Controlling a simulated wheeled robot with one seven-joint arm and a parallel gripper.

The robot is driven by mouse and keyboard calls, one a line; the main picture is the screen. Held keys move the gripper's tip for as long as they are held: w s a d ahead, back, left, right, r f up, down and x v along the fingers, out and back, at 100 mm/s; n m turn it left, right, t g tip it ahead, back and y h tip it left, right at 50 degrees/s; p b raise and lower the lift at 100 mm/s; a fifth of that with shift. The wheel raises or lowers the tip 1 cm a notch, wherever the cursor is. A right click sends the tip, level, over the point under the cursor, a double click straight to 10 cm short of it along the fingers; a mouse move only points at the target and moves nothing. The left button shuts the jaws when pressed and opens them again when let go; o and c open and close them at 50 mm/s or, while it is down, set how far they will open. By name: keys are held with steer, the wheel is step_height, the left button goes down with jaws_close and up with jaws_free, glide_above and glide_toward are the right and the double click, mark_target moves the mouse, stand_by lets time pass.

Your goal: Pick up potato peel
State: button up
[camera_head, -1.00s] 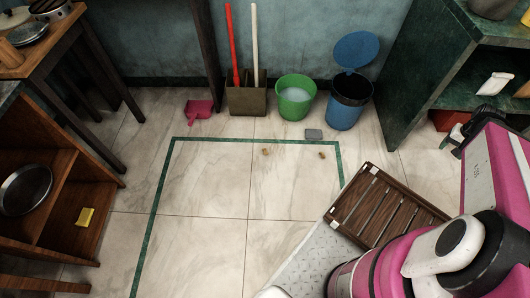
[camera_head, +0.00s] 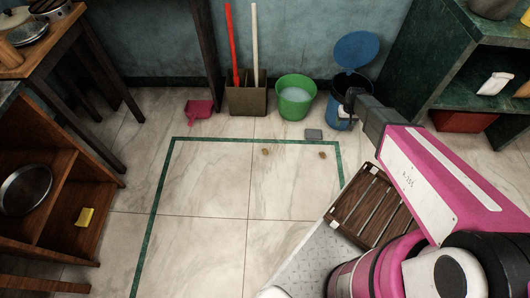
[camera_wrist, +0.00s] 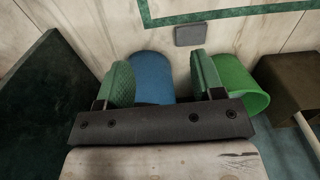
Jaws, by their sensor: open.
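Two small brown scraps that look like potato peel lie on the tiled floor in the head view: one scrap (camera_head: 265,152) nearer the middle and another scrap (camera_head: 322,155) to its right, by the green floor line. They are too small to tell in detail, and neither shows in the wrist view. My gripper (camera_head: 350,98) is up and right of them in the head view, in front of the blue bin (camera_head: 343,114). In the wrist view my gripper (camera_wrist: 163,80) has its two green fingers wide apart with nothing between them, and the blue bin (camera_wrist: 152,78) shows beyond.
A green bucket (camera_head: 295,97), a brown box (camera_head: 247,98) with two handles and a pink dustpan (camera_head: 198,109) stand along the wall. A grey block (camera_head: 314,134) lies near the bin. A slatted wooden crate (camera_head: 372,205) is right. The middle floor is clear.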

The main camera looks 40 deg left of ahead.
steer(key=s+a+f+n, duration=0.2)
steer(key=s+a+f, duration=0.35)
steer(key=a, duration=0.35)
steer(key=s+a+f+n, duration=0.1)
steer(key=s+a+f, duration=0.4)
steer(key=a, duration=0.4)
steer(key=n, duration=0.3)
glide_above(267, 153)
step_height(267, 153, down, 11)
step_height(267, 153, down, 11)
steer(key=shift+a+r, duration=0.15)
steer(key=shift+r, duration=0.05)
steer(key=c, duration=1)
